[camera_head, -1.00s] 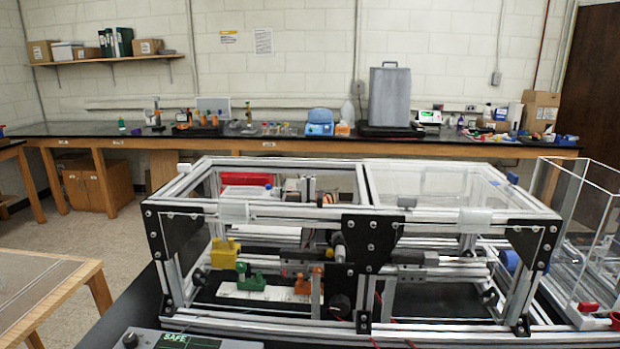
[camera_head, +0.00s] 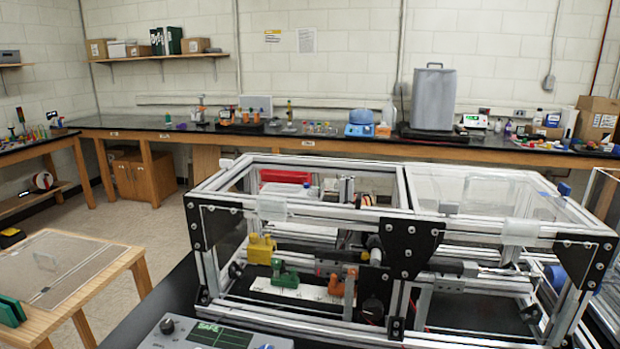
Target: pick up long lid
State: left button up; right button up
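A clear flat panel (camera_head: 75,268) with a small upright clear handle (camera_head: 45,260) lies on the wooden table at the left; it looks like a lid. Another clear panel (camera_head: 480,185) covers the right part of the top of the aluminium extrusion frame (camera_head: 320,213). I cannot tell for sure which of them is the long lid. Neither of my grippers is in view.
The frame stands on a black bench with a control box (camera_head: 215,335) showing SAFE in front. Inside are a yellow block (camera_head: 261,249) and green clamp (camera_head: 284,275). A green object (camera_head: 12,312) sits on the wooden table (camera_head: 140,268). Floor shows between this table and the back bench.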

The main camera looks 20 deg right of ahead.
aim_at(52, 265)
jog(key=u, duration=0.45)
jog(key=i+j+u, duration=0.1)
jog(key=u, duration=0.35)
jog(key=i+j+u, duration=0.1)
jog(key=u, duration=0.4)
jog(key=i+j+u, duration=0.15)
jog(key=u, duration=0.3)
jog(key=i+j+u, duration=0.1)
jog(key=u, duration=0.35)
jog(key=i, duration=3.25)
jog(key=i+j+z, duration=0.15)
jog(key=i, duration=0.6)
jog(key=i+j, duration=0.1)
jog(key=i, duration=0.6)
jog(key=i+z, duration=0.15)
jog(key=z, duration=2.45)
